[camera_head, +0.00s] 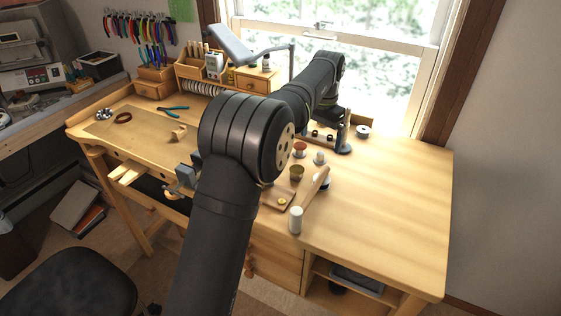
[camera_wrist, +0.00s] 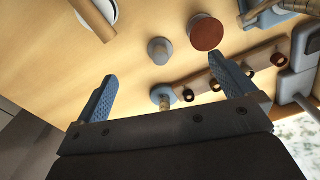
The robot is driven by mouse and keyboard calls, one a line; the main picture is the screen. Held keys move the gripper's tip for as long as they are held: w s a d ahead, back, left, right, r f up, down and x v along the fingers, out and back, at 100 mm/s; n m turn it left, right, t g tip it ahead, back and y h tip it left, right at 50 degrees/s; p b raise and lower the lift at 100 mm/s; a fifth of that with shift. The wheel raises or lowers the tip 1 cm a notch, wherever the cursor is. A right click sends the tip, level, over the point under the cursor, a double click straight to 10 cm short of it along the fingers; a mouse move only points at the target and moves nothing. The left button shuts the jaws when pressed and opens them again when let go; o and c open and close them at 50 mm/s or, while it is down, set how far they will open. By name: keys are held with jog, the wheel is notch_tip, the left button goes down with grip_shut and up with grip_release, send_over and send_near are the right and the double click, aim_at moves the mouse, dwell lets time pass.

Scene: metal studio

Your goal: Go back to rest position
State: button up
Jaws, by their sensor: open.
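A red-topped round item (camera_wrist: 206,33) and a small grey post (camera_wrist: 160,50) stand beyond the fingertips. A grey round base with a brass stem (camera_wrist: 163,97) shows between the fingers, close to the gripper's body. In the head view my dark arm reaches across the bench toward the window, and I cannot clearly make out the gripper there.
A rack with brown round ends (camera_wrist: 225,80) lies beside the right finger. A lamp (camera_head: 235,45) stands behind my arm. The bench's right side is clear.

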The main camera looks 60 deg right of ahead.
jog(key=w+a+r+m, duration=0.3)
jog(key=a+r+m, duration=0.6)
jog(key=r+m, duration=0.5)
jog(key=shift+m, duration=0.5)
notch_tip(320, 180, down, 11)
jog(key=shift+s+a+r, duration=0.15)
notch_tip(320, 180, up, 10)
dwell(0.4)
